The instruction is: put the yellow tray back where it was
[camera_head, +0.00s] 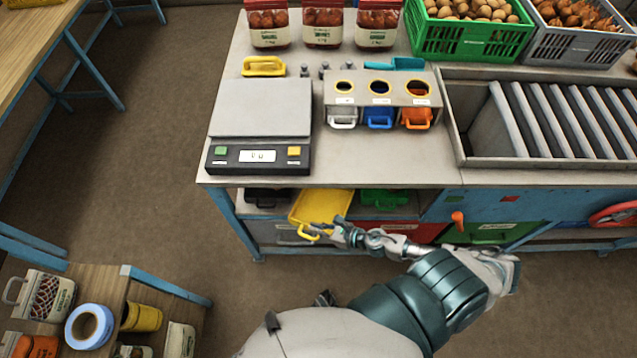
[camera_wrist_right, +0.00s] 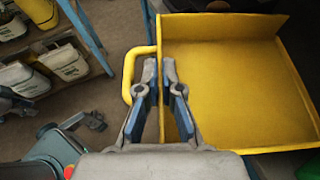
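The yellow tray (camera_head: 322,205) is a shallow open pan with a loop handle. It sits just under the front edge of the workbench, partly hidden by the benchtop, and looks slightly turned. My right gripper (camera_head: 338,234) is at its handle end. In the right wrist view the fingers (camera_wrist_right: 160,70) close on the tray's near side wall, one inside the tray (camera_wrist_right: 230,75), the other between wall and handle. The tray looks empty. Of my left gripper only a small dark part (camera_head: 324,298) shows low in the head view; its fingers are unclear.
The workbench (camera_head: 390,165) carries a scale (camera_head: 260,120), a rack (camera_head: 382,92) with coloured scoops, jars, crates and a roller section. Below it are dark, green and red bins (camera_head: 385,198). A low wooden shelf with bags and tape (camera_head: 90,325) stands at the lower left. Floor between is clear.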

